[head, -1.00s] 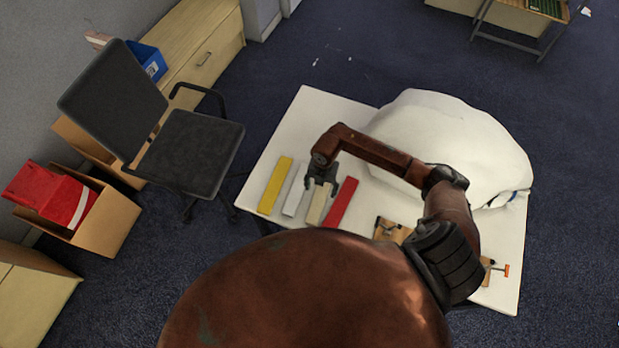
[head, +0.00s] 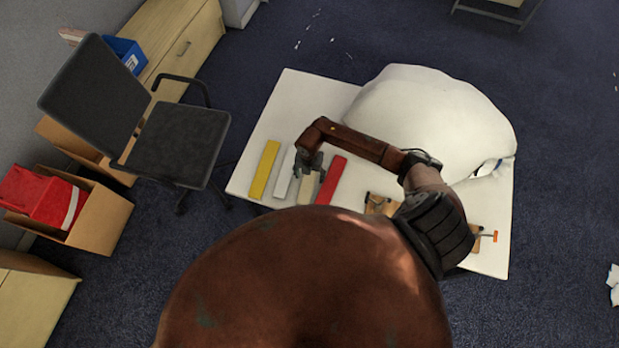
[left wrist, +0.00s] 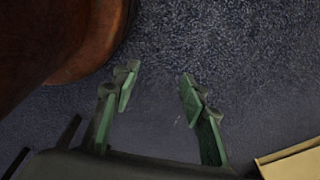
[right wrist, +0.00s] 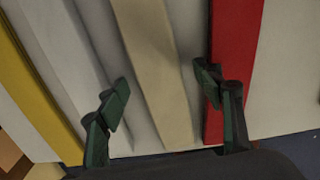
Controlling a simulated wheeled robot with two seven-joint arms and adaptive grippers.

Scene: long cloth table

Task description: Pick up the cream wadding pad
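The cream wadding pad (head: 306,189) is a long, flat cream strip on the white table, between a white strip and a red strip. My right gripper (head: 309,165) is over it, hiding its far part in the head view. In the right wrist view, the cream pad (right wrist: 155,60) runs between the two spread fingers of my right gripper (right wrist: 161,88). The right finger overlaps the red strip's edge in that view. Whether the fingers touch anything is unclear. My left gripper (left wrist: 158,82) is open and empty above the blue carpet, out of the head view.
Beside the pad lie a white strip (head: 285,178), a yellow strip (head: 263,170) and a red strip (head: 331,180). A large white bundle (head: 430,115) fills the table's far right. Wooden clamp-like pieces (head: 378,205) lie near my right forearm. A black chair (head: 180,140) stands left of the table.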

